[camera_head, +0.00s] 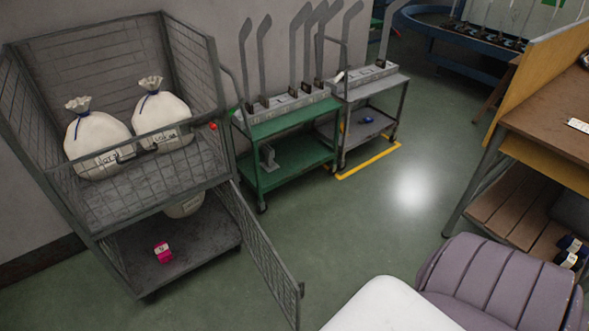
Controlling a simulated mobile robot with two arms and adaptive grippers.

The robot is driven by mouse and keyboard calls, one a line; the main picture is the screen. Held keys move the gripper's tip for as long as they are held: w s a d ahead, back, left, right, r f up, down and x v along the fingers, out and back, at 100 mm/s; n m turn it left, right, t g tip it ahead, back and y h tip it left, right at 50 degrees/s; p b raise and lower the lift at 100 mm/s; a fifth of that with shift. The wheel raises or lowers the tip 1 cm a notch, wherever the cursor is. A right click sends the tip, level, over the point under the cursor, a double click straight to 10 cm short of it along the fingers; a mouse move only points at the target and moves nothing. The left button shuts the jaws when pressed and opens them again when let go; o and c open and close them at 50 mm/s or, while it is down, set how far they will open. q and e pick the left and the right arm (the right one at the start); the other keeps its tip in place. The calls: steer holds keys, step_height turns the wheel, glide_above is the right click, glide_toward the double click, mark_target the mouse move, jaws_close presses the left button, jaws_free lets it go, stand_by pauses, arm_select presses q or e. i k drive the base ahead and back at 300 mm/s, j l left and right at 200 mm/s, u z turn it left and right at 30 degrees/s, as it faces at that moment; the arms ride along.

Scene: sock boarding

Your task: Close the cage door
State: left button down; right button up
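The grey wire-mesh cage (105,247) stands at the left of the head view. Its mesh door (262,250) stands open, swung out from the cage's right front post toward the lower middle of the picture. The door's free end (299,292) is well apart from the cage's left front post. Two tied white sacks (97,143) sit on the upper deck behind a low mesh front. On the lower deck are a pink box (162,252) and another pale sack (184,207), partly hidden. Neither of my grippers is in view.
A green cart (285,175) and a grey cart (372,150) with upright sock forms stand along the wall. A wooden bench (560,125) is at the right. A ribbed purple-grey shape (497,283) fills the lower right. Green floor lies clear in the middle.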

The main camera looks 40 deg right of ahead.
mark_target(296, 328)
steer(key=l+u, duration=0.15)
steer(key=l, duration=1)
steer(key=k+l+u, duration=0.15)
steer(key=l, duration=1)
